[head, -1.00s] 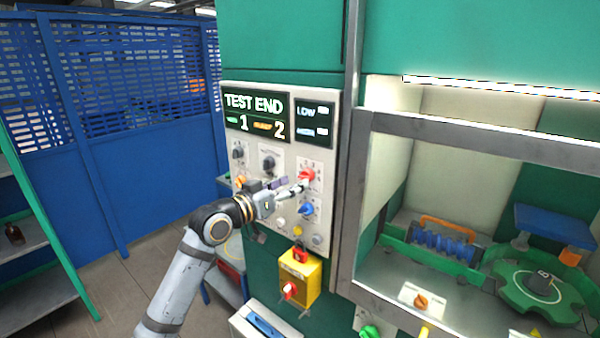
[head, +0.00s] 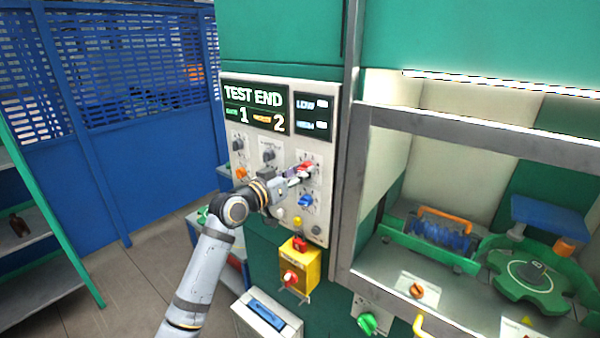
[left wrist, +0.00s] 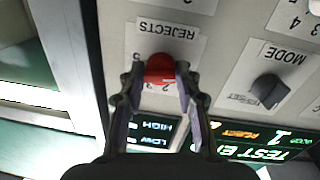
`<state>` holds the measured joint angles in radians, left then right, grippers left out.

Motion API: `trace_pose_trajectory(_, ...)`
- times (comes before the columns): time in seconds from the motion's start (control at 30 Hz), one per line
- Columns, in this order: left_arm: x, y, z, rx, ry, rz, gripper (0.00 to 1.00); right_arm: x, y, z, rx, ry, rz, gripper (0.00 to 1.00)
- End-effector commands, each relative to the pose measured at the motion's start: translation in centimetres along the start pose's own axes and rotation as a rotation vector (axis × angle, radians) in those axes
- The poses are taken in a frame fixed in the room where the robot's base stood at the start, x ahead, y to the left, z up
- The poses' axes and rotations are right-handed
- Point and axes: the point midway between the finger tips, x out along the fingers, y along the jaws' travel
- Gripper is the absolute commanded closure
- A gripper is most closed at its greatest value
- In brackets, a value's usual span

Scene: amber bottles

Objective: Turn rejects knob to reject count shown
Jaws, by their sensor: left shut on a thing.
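The red rejects knob (head: 305,167) is on the right side of the cream control panel (head: 318,228). In the left wrist view the knob (left wrist: 160,67) sits under an upside-down REJECTS label (left wrist: 167,29), with several numbers around it, partly hidden. My left gripper (head: 296,172) reaches the panel from the left and is shut on the knob, one finger on each side in the left wrist view (left wrist: 158,76). Which number the knob points to cannot be told. My right gripper is not in view.
A blue knob (head: 305,201) is just below the red one; a dark mode knob (left wrist: 269,90) is beside it. A metal-framed bay (head: 480,138) is to the right.

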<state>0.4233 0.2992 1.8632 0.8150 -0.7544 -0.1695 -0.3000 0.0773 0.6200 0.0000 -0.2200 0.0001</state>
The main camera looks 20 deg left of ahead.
Motion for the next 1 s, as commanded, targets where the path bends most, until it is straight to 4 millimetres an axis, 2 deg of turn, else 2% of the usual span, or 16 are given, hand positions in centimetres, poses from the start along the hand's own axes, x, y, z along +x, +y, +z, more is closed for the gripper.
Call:
trace_pose_trajectory(0.37, 0.0, 0.0, 0.2, 0.086, -0.002, 0.0, 0.99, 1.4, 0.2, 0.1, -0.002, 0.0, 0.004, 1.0)
trace_pose_trajectory(0.7, 0.0, 0.0, 0.2, 0.365, -0.02, -0.005, 0.99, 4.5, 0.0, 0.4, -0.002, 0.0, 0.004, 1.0)
trace_pose_trajectory(1.0, 0.0, 0.1, 0.0, 0.65, -0.039, -0.008, 0.99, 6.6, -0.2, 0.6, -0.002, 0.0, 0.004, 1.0)
